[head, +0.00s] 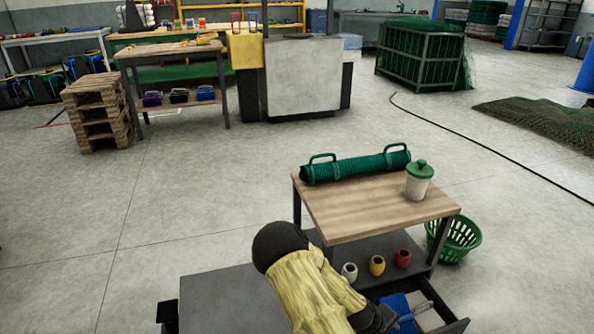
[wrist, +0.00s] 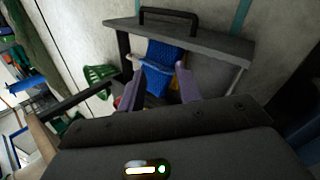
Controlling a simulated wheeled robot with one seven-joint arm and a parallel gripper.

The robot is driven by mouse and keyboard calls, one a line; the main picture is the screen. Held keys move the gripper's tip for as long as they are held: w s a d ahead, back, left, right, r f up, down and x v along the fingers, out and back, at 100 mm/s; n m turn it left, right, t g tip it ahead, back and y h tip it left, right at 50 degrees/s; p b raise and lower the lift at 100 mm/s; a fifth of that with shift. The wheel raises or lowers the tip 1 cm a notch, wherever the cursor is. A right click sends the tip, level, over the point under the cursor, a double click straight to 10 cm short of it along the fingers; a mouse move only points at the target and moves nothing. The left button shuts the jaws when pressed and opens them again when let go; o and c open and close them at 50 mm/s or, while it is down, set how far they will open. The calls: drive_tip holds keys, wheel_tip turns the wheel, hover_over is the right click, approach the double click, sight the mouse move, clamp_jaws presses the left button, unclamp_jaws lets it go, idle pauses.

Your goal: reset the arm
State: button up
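My arm, in a yellow sleeve, reaches down at the bottom of the head view toward an open drawer (head: 452,326) under the workbench (head: 375,203). In the wrist view my gripper (wrist: 160,80) has its two fingers spread apart, with nothing seen held between them. Beyond the fingers is the drawer (wrist: 195,38) with a dark handle on its front. A blue ribbed item (wrist: 163,60) lies in it, and it also shows in the head view (head: 397,304). I cannot tell whether the fingers touch anything inside.
On the workbench lie a green net roll (head: 355,168) and a white jar with a green lid (head: 419,182). White, yellow and red spools (head: 402,257) stand on the lower shelf. A green basket (head: 457,240) stands right of it.

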drive_tip(key=s+a+r+m+y+p, duration=0.2)
drive_tip(key=s+a+r, duration=0.2)
drive_tip(key=r, duration=0.7)
drive_tip(key=s+a+r+m+y+p, duration=0.2)
drive_tip(key=s+a+r+y, duration=0.15)
drive_tip(key=r, duration=0.75)
drive_tip(key=s+a+r+m+y+p, duration=0.1)
drive_tip(key=s+a+r+m+p, duration=0.25)
drive_tip(key=r, duration=0.75)
drive_tip(key=w+p+v, duration=0.2)
drive_tip(key=p+v, duration=1)
drive_tip(key=w+r+p+v, duration=0.1)
drive_tip(key=w+p+v, duration=0.2)
drive_tip(key=p+v, duration=0.9)
drive_tip(key=w+d+p+v, duration=0.1)
drive_tip(key=w+p+v, duration=0.1)
drive_tip(key=p+v, duration=1.1)
drive_tip(key=shift+r+n, duration=0.4)
drive_tip(key=shift+n, duration=0.05)
drive_tip(key=shift+d, duration=0.1)
drive_tip(key=shift+o, duration=0.5)
drive_tip(key=shift+f, duration=0.1)
